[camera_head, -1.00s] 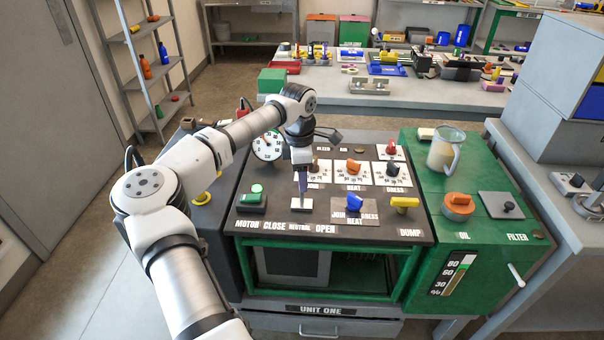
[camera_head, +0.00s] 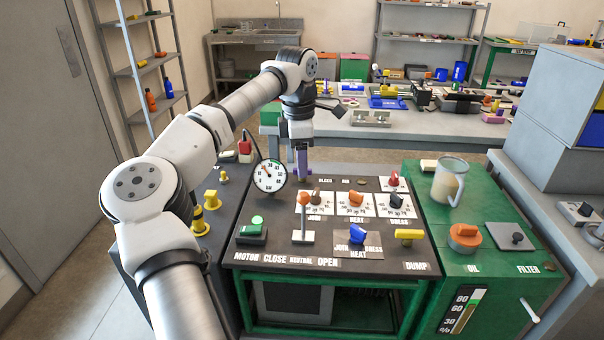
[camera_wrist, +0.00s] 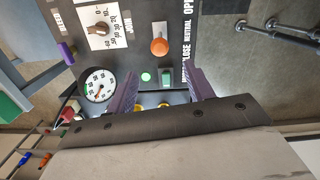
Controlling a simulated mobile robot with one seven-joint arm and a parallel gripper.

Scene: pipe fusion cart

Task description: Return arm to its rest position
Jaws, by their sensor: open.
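My arm is raised and bent over the back left of the control cart (camera_head: 285,245). My gripper (camera_head: 303,172) points down above the panel's back part. In the wrist view its two purple fingers (camera_wrist: 162,84) stand wide apart with nothing held between them. The orange-knobbed lever (camera_head: 303,207) stands upright at the neutral label, clear of the gripper. Its orange ball also shows in the wrist view (camera_wrist: 159,46), beyond the fingers.
A round gauge (camera_head: 270,175) stands left of the gripper. A green cabinet (camera_head: 455,215) with a clear jug (camera_head: 449,181) is at right. Behind is a cluttered workbench (camera_head: 420,132). Open floor lies to the left, before a shelf rack (camera_head: 150,70).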

